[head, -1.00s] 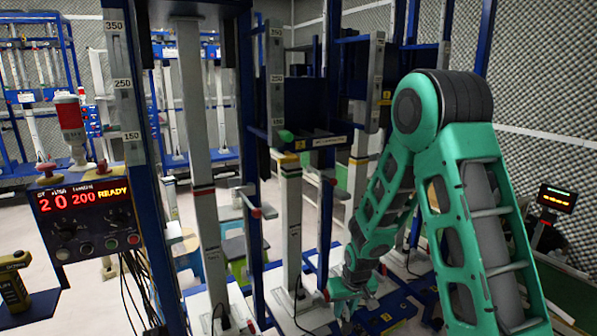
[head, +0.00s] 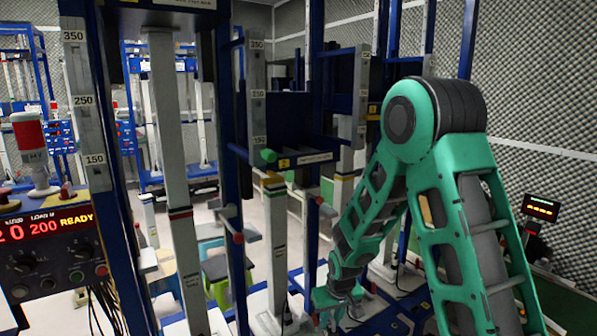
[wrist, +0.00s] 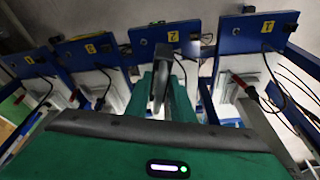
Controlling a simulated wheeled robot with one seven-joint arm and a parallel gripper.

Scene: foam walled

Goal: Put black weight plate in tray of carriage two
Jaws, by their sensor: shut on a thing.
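My gripper (wrist: 166,92) shows in the wrist view with its green fingers shut on a dark grey disc seen nearly edge-on, the black weight plate (wrist: 161,78). In the head view my gripper (head: 338,310) is low, in front of the blue frames; the plate cannot be made out there. In the wrist view a blue unit with a yellow label 2 (wrist: 173,37) lies beyond the plate. Whether this is carriage two's own body or its station's base I cannot tell.
In the wrist view, blue units labelled 1 (wrist: 267,27) and 3 (wrist: 90,48) flank it, with cables around. In the head view, tall blue posts and a white column (head: 178,180) stand left of my arm. A control box (head: 50,250) reads READY. A stool (head: 216,268) stands behind.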

